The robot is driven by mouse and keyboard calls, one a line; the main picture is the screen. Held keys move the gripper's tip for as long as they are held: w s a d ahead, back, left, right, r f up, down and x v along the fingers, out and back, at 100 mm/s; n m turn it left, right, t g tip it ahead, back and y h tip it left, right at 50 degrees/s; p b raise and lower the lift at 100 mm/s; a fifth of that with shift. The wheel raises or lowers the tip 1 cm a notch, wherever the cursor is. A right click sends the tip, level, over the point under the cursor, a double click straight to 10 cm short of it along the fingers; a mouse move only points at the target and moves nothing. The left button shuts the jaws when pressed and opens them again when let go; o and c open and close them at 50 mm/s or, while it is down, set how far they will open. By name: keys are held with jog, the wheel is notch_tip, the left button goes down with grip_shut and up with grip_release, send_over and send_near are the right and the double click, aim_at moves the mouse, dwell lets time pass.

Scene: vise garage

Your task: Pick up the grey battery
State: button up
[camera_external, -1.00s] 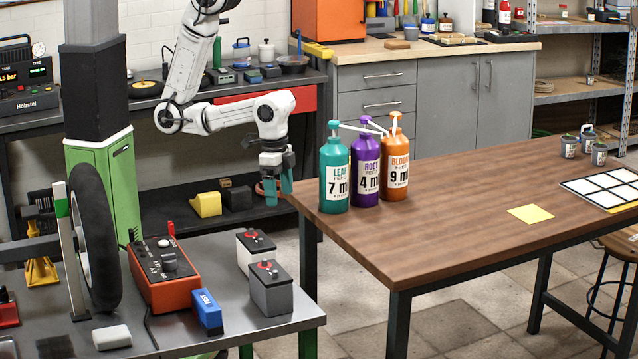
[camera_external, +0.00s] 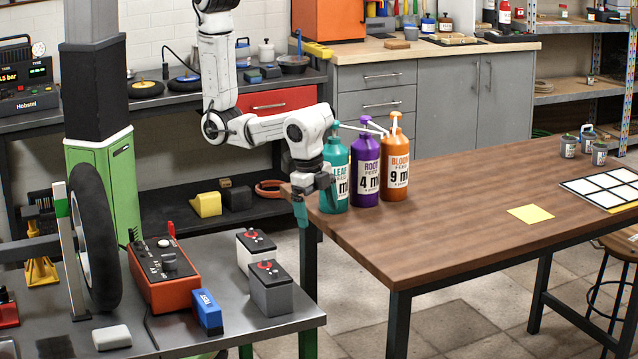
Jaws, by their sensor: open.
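The grey battery (camera_external: 272,297) stands upright near the right front edge of the grey metal bench. It has a dark top with a red mark. A white battery (camera_external: 243,256) of like shape stands just behind it. My gripper (camera_external: 300,217) is open and empty, with teal fingertips pointing down. In the picture it is above and to the right of both batteries, beside the left end of the wooden table. It touches neither battery.
An orange charger box (camera_external: 163,270) and a blue box (camera_external: 207,312) stand left of the batteries on the metal bench (camera_external: 255,334). A teal bottle (camera_external: 336,170), a purple bottle (camera_external: 366,170) and an orange bottle (camera_external: 396,165) stand on the wooden table (camera_external: 440,220), close to my arm.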

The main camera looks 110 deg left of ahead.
jog(key=w+d+r+m, duration=0.1)
jog(key=w+d, duration=0.2)
jog(key=d, duration=0.4)
jog(key=r+m+g+h, duration=0.1)
jog(key=r+m, duration=0.1)
jog(key=m, duration=0.1)
send_over(270, 271)
jog(key=w, duration=0.1)
jog(key=shift+w+a+f, duration=0.1)
jog(key=shift+a+f, duration=0.05)
jog(key=shift+a, duration=0.2)
jog(key=shift+g, duration=0.3)
jog(key=f, duration=0.4)
jog(key=shift+s+d+f, duration=0.3)
jog(key=shift+d+f, duration=0.05)
jog(key=shift+f, duration=0.05)
jog(key=shift+s+f+p, duration=0.15)
jog(key=shift+f+p, duration=0.1)
jog(key=shift+f, duration=1.3)
jog(key=shift+s+f+p, duration=0.15)
jog(key=shift+f+p, duration=0.1)
jog(key=shift+f, duration=1.25)
grip_shut()
jog(key=shift+r, duration=0.1)
